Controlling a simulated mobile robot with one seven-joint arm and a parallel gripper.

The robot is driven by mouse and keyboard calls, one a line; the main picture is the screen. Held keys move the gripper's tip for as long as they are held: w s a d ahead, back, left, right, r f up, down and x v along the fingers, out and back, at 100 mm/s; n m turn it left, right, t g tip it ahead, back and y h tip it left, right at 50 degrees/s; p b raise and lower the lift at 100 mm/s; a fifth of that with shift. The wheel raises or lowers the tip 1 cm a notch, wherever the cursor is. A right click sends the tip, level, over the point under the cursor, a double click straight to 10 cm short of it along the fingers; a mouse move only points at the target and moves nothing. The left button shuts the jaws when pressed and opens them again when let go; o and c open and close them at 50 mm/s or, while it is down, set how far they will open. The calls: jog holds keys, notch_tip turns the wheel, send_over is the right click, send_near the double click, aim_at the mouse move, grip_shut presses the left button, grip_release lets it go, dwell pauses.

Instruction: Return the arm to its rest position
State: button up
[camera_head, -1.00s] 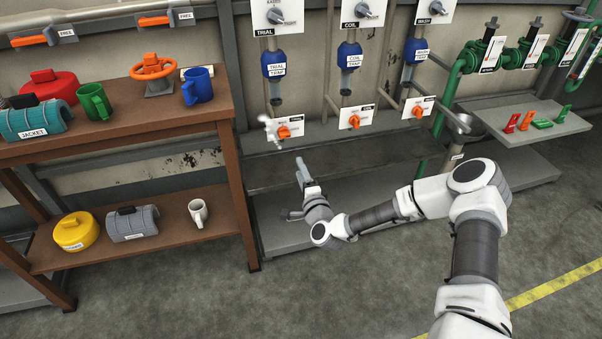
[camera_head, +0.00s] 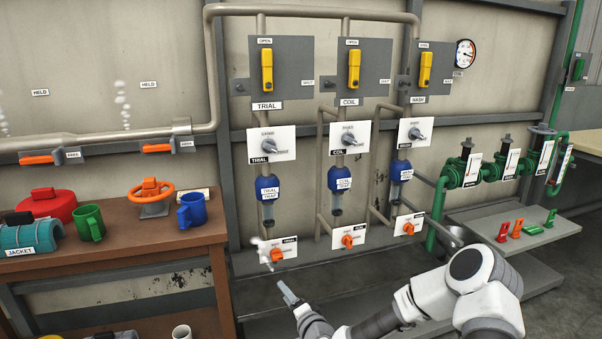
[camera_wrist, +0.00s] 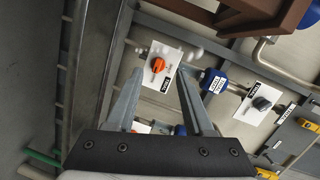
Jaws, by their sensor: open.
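My white and grey arm (camera_head: 484,283) reaches in from the lower right of the head view. My gripper (camera_head: 287,293) is in front of the grey lower shelf, below the TRIAL line's orange valve (camera_head: 276,255). A faint white puff shows beside that valve. In the wrist view my gripper (camera_wrist: 160,75) has its two fingers spread with nothing held between them. The orange valve on its white plate (camera_wrist: 157,65) shows beyond the fingers, apart from them. The wrist and lower forearm are partly cut off by the bottom edge of the head view.
A brown bench (camera_head: 150,239) at left holds mugs, an orange handwheel (camera_head: 150,190) and a teal jacket piece (camera_head: 25,238). Three panels with yellow levers stand above the blue traps (camera_head: 267,188). A grey shelf (camera_head: 530,236) at right carries red, orange and green tags.

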jog(key=s+d+r+n+g+h, duration=0.3)
jog(key=s+d+r+n+h, duration=0.15)
jog(key=s+d+r, duration=0.45)
jog(key=s+d+r+n+g+h, duration=0.3)
jog(key=s+d+r+n+g, duration=0.15)
jog(key=s+r, duration=0.4)
jog(key=s+d+r, duration=0.1)
jog(key=s+r, duration=0.2)
jog(key=s, duration=0.4)
jog(key=s+d+r+g, duration=0.1)
jog(key=s+d+r, duration=0.15)
jog(key=s, duration=0.35)
jog(key=s+d+r, duration=0.1)
jog(key=s+r, duration=0.2)
jog(key=s, duration=0.4)
notch_tip(320, 180, up, 23)
jog(key=p, duration=2.2)
jog(key=shift+w+n+p, duration=0.2)
jog(key=shift+n+p, duration=0.1)
jog(key=shift+p, duration=0.05)
